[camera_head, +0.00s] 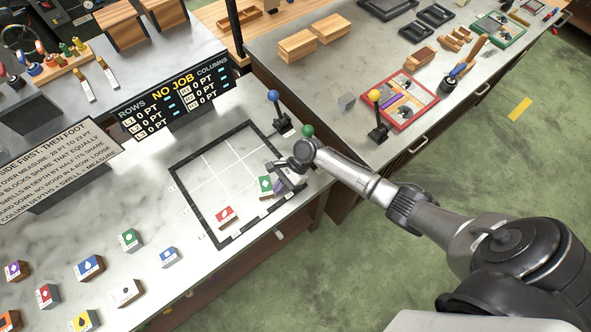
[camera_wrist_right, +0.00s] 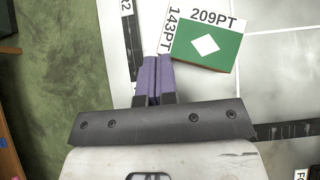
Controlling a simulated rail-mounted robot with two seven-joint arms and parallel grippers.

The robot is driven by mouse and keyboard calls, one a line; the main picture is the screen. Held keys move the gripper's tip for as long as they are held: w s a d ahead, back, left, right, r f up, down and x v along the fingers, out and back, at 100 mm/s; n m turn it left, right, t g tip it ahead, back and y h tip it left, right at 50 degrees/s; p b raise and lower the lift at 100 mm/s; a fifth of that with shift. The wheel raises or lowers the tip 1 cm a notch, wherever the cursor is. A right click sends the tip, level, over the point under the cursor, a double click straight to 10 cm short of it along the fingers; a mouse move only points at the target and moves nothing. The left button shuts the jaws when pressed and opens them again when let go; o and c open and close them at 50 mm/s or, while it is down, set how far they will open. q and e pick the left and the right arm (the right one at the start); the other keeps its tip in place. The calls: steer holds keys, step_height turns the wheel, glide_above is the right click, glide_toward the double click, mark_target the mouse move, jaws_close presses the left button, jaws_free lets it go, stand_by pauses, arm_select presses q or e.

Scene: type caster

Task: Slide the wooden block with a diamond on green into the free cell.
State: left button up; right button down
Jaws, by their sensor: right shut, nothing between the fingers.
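The block with a white diamond on green (camera_head: 265,186) lies flat inside the black-framed grid (camera_head: 177,192), near its front right side. In the right wrist view the same green block (camera_wrist_right: 207,45) sits just ahead and right of the fingertips, slightly turned, with 209PT and 143PT printed along two sides. My right gripper (camera_head: 279,181) is shut and empty, low beside the block; its purple fingers (camera_wrist_right: 155,62) are close to the block's near left corner. I cannot tell whether they touch. Several pale cells in the grid are empty. My left gripper is not in view.
A red block (camera_head: 225,215) lies in the grid's front corner. Levers with a blue knob (camera_head: 273,96) and a green knob (camera_head: 307,131) stand near the grid's right edge. Several loose blocks lie on the marble at the left. The grid's middle and back are clear.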

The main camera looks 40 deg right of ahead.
steer(key=a+p, duration=0.1)
steer(key=a, duration=0.3)
steer(key=shift+w+r+p, duration=0.1)
steer(key=shift+w+p, duration=0.1)
steer(key=shift+p, duration=0.15)
steer(key=shift+a, duration=0.2)
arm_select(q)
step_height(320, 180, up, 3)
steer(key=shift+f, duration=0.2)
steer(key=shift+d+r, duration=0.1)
